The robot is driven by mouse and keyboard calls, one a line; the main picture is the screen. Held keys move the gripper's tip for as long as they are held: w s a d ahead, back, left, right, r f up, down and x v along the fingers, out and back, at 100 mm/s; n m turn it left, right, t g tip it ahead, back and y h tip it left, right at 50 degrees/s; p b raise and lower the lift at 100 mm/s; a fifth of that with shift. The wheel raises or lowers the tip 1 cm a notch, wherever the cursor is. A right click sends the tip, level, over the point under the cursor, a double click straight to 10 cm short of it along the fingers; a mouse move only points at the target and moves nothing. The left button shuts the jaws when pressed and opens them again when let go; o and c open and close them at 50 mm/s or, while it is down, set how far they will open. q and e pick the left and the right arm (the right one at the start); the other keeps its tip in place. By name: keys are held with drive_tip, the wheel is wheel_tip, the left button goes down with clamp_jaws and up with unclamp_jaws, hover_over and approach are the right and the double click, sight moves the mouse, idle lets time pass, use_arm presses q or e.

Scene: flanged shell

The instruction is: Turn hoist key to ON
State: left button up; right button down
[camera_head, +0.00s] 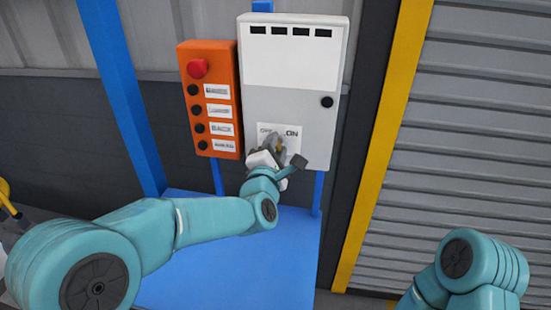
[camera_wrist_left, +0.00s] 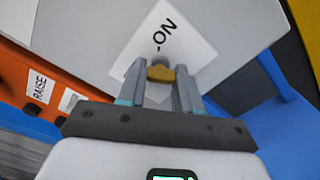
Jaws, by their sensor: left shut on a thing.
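The hoist key shows in the left wrist view as a yellow-brown key head (camera_wrist_left: 160,73) in front of a white label (camera_wrist_left: 185,45) that reads "ON". My left gripper (camera_wrist_left: 158,75) is shut on the key head, with one finger on each side of it. In the head view the left gripper (camera_head: 276,146) is at the lower part of the grey control box (camera_head: 285,100), over the white label (camera_head: 291,131). The gripper and wrist hide most of the key and part of the label there. My right arm shows at the lower right, but its gripper is out of view.
An orange button box (camera_head: 222,142) with a red stop button (camera_head: 197,68) and several black buttons stands left of the grey box. Blue posts (camera_head: 120,90) and a blue panel (camera_head: 290,265) are around it. A yellow-edged roller shutter (camera_head: 470,150) is at right.

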use_arm(q)
drive_tip(key=shift+m+b, duration=0.85)
drive_tip(key=shift+m, duration=0.05)
drive_tip(key=shift+r+m+b, duration=0.1)
drive_tip(key=shift+m+b, duration=0.55)
drive_tip(key=shift+m, duration=0.25)
drive_tip(key=m+b, duration=0.1)
drive_tip(key=m, duration=0.2)
drive_tip(key=shift+a+r+m, duration=0.1)
drive_tip(key=shift+r+m, duration=0.05)
drive_tip(key=shift+m, duration=0.15)
drive_tip(key=m, duration=0.3)
drive_tip(key=shift+w+r+m, duration=0.1)
drive_tip(key=shift+r+m, duration=0.05)
drive_tip(key=shift+m, duration=1.95)
use_arm(e)
drive_tip(key=shift+f, duration=2.5)
